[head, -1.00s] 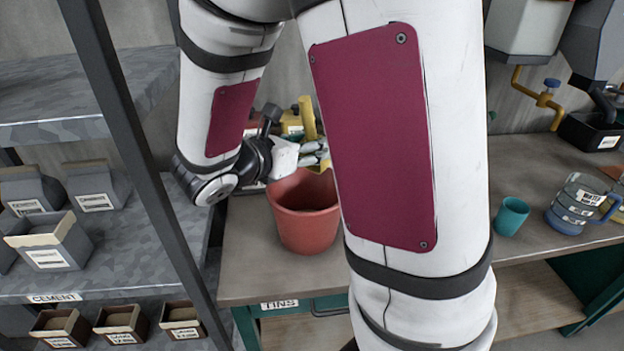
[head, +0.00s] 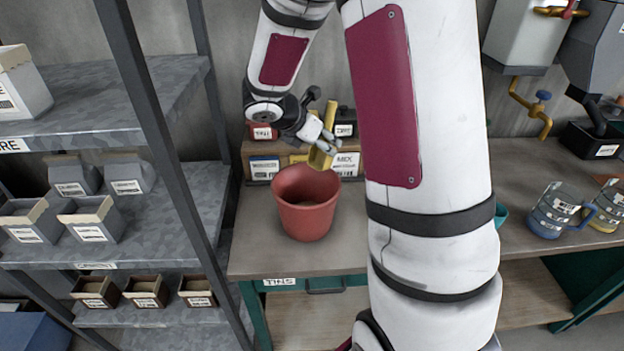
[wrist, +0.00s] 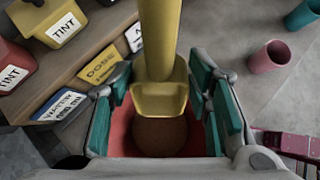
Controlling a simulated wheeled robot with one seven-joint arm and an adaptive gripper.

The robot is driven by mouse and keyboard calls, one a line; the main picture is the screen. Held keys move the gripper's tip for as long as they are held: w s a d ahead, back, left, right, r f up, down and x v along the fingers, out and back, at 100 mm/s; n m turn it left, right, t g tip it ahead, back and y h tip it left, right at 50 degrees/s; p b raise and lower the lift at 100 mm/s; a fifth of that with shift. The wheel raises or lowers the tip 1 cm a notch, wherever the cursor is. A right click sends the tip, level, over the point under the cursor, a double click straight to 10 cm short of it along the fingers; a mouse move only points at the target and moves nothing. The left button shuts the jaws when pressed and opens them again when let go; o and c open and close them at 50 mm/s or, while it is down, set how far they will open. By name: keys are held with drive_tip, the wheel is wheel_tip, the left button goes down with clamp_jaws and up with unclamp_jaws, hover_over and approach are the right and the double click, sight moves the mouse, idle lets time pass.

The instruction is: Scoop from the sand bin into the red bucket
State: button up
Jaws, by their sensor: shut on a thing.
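My gripper (head: 322,141) is shut on a yellow scoop (head: 322,154) just above the back rim of the red bucket (head: 306,222). In the wrist view the scoop (wrist: 160,103) hangs between the teal finger pads, its handle running up the picture. Its bowl looks empty and lies over the bucket mouth. Brown material (wrist: 160,135) shows inside the bucket, which stands upright on the bench. I cannot pick out a bin labelled sand.
Labelled boxes (head: 265,168) stand behind the bucket. Left is a metal shelf (head: 170,205) with grey cement boxes and small brown boxes, with a dark post in front. Jugs (head: 552,212) stand on the right of the bench. A pink cup (wrist: 268,58) shows in the wrist view.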

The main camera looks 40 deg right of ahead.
drive_tip(key=shift+s+d+f+y+p, duration=0.1)
drive_tip(key=shift+d+y+p, duration=0.4)
drive_tip(key=shift+p, duration=0.4)
drive_tip(key=shift+d+f+y+p, duration=0.1)
drive_tip(key=shift+d+y+p, duration=0.15)
drive_tip(key=shift+y+p, duration=0.5)
drive_tip(key=shift+d+r+g+y+p, duration=0.35)
drive_tip(key=shift+d+y+p, duration=0.2)
drive_tip(key=shift+y+p, duration=0.45)
drive_tip(key=w+d+f+g+y+b, duration=0.2)
drive_tip(key=d+f+y+b, duration=0.4)
drive_tip(key=d+f+y, duration=0.1)
drive_tip(key=shift+w+d+y+b, duration=0.2)
drive_tip(key=shift+d+y+b, duration=0.15)
drive_tip(key=shift+d+y, duration=0.55)
